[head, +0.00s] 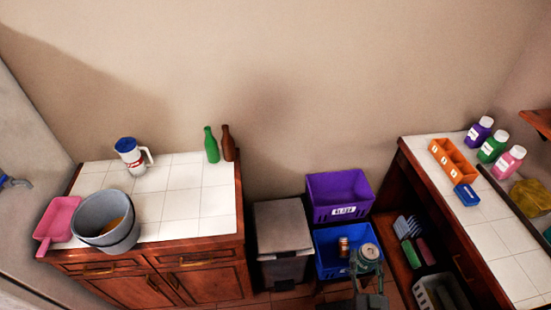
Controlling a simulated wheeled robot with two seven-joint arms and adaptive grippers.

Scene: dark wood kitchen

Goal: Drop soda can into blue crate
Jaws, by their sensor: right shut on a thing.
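My right gripper (368,262) comes up from the bottom edge and is shut on a soda can (370,251). The can's pale round top faces up to the camera; its side is mostly hidden by the gripper. The held can overlaps the right part of the blue crate (325,270) in the picture; how high it is above the crate I cannot tell. Another can (343,246), orange-brown with a pale band, shows within the blue crate. My left gripper is not in view.
A purple crate (340,212) with a white label is directly behind the blue one. A grey lidded bin (282,228) stands to the left. The right counter (505,240) has open shelves with a dish rack and a pale basket (440,292) close by.

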